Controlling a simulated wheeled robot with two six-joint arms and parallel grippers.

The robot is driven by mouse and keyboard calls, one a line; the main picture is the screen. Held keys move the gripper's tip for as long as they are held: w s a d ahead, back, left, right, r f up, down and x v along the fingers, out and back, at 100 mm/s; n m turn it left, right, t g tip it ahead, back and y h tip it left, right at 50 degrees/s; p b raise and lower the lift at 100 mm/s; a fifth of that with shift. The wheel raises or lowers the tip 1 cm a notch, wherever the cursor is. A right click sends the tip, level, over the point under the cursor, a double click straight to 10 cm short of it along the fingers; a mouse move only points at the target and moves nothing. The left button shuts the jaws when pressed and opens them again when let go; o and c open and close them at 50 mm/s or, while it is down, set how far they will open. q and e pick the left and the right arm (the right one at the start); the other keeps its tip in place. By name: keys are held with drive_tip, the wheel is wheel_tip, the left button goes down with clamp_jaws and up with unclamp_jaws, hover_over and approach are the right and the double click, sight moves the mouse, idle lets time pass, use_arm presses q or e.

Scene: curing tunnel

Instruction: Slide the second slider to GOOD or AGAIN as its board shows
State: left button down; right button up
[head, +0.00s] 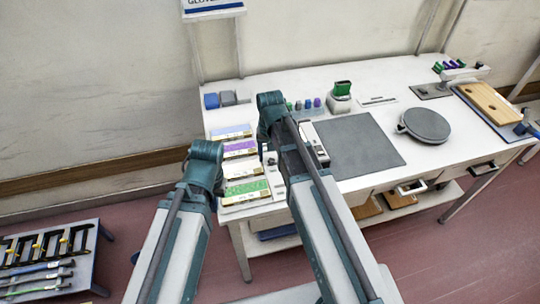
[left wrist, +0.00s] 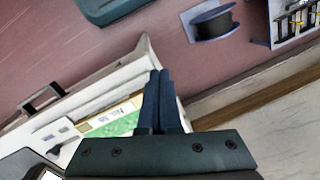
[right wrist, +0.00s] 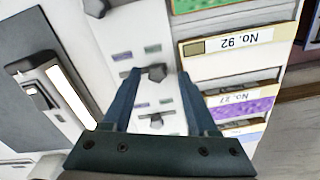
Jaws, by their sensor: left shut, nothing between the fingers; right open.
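The slider panel is a white strip (right wrist: 122,30) beside a row of boards. In the right wrist view it carries dark knobs, with small green and purple marks between them. My right gripper (right wrist: 157,73) is open, its fingertips on either side of one dark knob (right wrist: 156,72); contact cannot be told. Another knob (right wrist: 155,118) shows lower between the fingers. The boards are green (head: 247,187), pale with label No. 92 (right wrist: 245,40), purple with label No. 27 (right wrist: 238,103), and blue (head: 231,132). My left gripper (left wrist: 160,76) is shut and empty, near the table's side edge.
A grey mat (head: 362,147) and a round dark disc (head: 427,123) lie right of the panel. A device with a bright strip (right wrist: 68,93) stands beside the panel. A tool rack (head: 50,262) is on the floor side at left. My arms cover part of the panel in the head view.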

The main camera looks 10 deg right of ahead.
sight(270, 160)
wheel_tip(270, 160, up, 13)
drive_tip(key=p, duration=1.3)
drive_tip(key=shift+r, duration=0.2)
